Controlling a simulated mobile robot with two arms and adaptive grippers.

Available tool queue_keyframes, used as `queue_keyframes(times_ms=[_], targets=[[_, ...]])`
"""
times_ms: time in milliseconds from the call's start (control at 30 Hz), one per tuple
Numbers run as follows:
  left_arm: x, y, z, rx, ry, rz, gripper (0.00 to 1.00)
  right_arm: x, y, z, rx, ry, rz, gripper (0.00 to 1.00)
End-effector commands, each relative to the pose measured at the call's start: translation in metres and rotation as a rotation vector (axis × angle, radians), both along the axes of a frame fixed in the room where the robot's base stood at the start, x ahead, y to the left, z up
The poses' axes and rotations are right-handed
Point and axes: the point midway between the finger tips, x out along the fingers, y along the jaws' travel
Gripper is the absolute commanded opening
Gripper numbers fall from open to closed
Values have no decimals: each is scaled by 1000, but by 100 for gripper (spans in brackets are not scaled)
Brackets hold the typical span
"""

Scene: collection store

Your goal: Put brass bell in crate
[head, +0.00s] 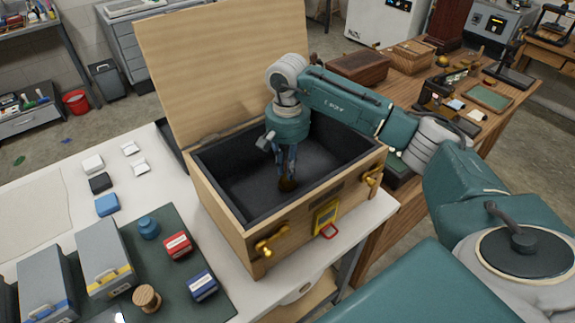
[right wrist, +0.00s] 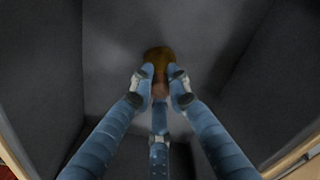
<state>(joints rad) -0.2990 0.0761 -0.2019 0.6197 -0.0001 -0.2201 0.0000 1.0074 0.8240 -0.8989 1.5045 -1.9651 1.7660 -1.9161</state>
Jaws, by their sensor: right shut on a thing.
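The crate (head: 232,210) is a wooden box with dark lining and brass latches, its lid (head: 215,60) standing open. It sits on the white table. My right gripper (head: 287,178) reaches down inside the crate. It also shows in the right wrist view (right wrist: 160,82), with its fingers closed around a small brownish brass object, which looks like the brass bell (right wrist: 158,56). In the head view the bell (head: 287,186) is a small dark brown shape at the fingertips, low in the crate. I cannot tell whether it touches the crate floor. My left gripper is not in view.
A green mat (head: 150,222) on the table left of the crate holds grey boxes, small red and blue boxes (head: 202,286) and a wooden spool (head: 147,298). A wooden table (head: 455,115) with other items stands behind at right. The lining leaves room around my gripper.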

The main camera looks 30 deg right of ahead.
Motion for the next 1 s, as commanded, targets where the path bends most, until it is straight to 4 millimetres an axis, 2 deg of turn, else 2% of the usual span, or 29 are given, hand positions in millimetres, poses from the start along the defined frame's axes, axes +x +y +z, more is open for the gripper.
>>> queue_keyframes(times_ms=[167, 200, 267, 633, 667, 767, 1000], targets=[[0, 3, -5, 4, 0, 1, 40, 0, 0, -5, 1, -1, 0, 0], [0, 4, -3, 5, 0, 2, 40, 0, 0, -3, 0, 0, 0, 24], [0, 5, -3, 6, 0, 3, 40, 0, 0, -3, 0, 0, 0, 35], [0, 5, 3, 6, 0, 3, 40, 0, 0, 3, 0, 0, 0, 35], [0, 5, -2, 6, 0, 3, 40, 1, 0, 4, 0, -1, 0, 35], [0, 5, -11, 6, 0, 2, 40, 2, 0, 17, 0, -5, 0, 35], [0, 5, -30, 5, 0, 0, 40, 2, 0, 70, 0, -6, 0, 35]])
